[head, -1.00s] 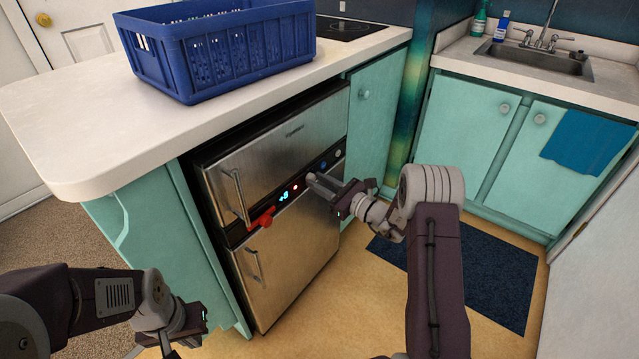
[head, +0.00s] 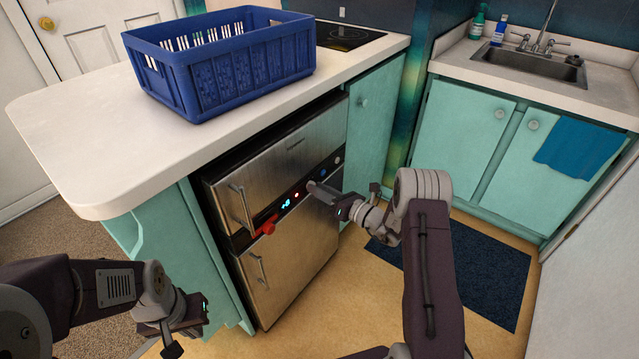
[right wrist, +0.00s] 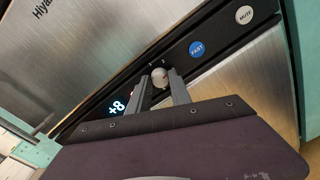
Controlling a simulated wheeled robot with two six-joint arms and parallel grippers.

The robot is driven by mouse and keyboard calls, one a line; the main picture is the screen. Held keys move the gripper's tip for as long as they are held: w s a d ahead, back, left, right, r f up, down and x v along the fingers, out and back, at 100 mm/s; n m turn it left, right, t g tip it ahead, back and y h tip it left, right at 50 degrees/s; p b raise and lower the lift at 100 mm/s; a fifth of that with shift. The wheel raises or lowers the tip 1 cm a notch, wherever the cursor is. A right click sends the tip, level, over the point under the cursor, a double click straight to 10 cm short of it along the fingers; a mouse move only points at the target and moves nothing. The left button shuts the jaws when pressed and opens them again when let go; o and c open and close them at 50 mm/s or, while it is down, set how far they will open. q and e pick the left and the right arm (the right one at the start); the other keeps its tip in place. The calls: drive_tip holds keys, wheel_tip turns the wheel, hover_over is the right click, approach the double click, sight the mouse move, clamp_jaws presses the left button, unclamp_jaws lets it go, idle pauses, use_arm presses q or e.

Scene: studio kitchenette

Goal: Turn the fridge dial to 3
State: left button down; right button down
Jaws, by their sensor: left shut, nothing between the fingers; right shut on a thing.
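The small fridge (head: 310,230) has a steel front and a dark control strip between its two doors. The dial (right wrist: 159,77) is a small pale round knob on that strip, seen in the right wrist view. My right gripper (head: 314,187) is at the strip, its fingers (right wrist: 160,83) shut on the dial from both sides. Small marks sit above the dial, too small to read surely. The display (right wrist: 117,107) beside it reads +8. In the head view the gripper hides the dial. My left gripper (head: 188,330) is shut and empty, low at the left, apart from the fridge.
A blue FAST button (right wrist: 197,48) and a white MUTE button (right wrist: 244,15) lie along the strip. A red piece (head: 267,226) juts out near the door handles. A blue basket (head: 240,73) stands on the counter (head: 80,130). Floor is free before the fridge.

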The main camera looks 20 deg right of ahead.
drive_tip(key=shift+m+p, duration=1.25)
drive_tip(key=shift+m, duration=0.45)
drive_tip(key=c, duration=1.2)
unclamp_jaws()
drive_tip(key=shift+o, duration=0.2)
drive_tip(key=p+v, duration=0.3)
drive_tip(key=v, duration=0.6)
